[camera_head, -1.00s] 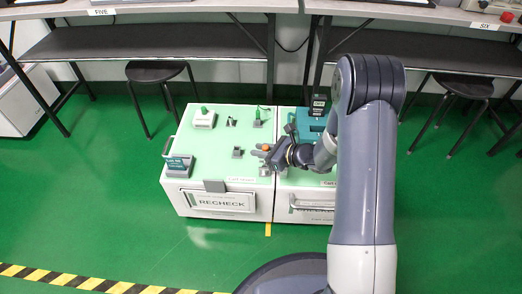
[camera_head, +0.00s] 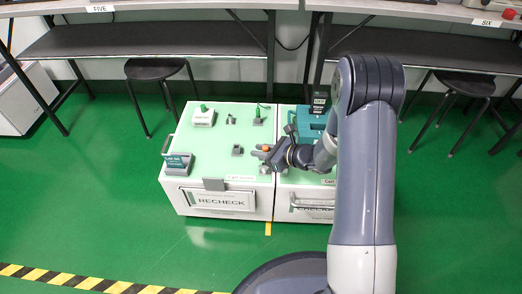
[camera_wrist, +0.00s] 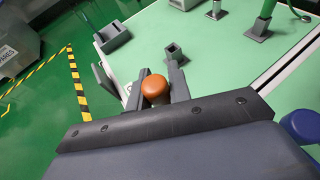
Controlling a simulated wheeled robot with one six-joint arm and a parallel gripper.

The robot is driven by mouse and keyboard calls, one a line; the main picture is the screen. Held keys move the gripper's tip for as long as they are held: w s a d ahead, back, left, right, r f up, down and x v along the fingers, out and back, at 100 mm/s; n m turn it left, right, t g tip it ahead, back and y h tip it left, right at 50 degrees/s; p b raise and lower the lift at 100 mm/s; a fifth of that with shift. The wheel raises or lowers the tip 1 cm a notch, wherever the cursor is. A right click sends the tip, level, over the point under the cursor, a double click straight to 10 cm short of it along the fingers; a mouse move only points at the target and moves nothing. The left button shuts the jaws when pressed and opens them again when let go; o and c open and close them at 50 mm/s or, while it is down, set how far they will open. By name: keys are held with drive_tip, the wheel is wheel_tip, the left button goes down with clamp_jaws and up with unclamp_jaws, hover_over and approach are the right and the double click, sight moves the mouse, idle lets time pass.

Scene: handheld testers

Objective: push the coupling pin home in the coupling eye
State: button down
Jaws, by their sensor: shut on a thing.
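The coupling pin shows as an orange rounded head (camera_wrist: 155,88) between the two grey fingers of my gripper (camera_wrist: 158,78) in the wrist view. My gripper is shut on it. In the head view, my gripper (camera_head: 264,153) is low over the front part of the cart tops, by the seam between the two carts, with a bit of orange at its fingers. The pin's shank is hidden below its head. I cannot make out the coupling eye; the fingers and pin head cover that spot, so I cannot tell how deep the pin sits.
The left cart (camera_head: 205,151) carries a small grey socket (camera_head: 237,151), a tester in a cradle (camera_head: 178,163), a white block with a green knob (camera_head: 203,117) and a green-handled probe (camera_head: 259,117). A teal case (camera_head: 312,123) stands on the right cart. Stools and benches are behind.

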drive_tip(key=shift+f+b, duration=1.25)
drive_tip(key=shift+f, duration=0.25)
drive_tip(key=c, duration=1.2)
unclamp_jaws()
drive_tip(key=shift+c, duration=0.2)
drive_tip(key=p+v, duration=0.4)
drive_tip(key=v, duration=0.7)
drive_tip(key=shift+w+a, duration=0.15)
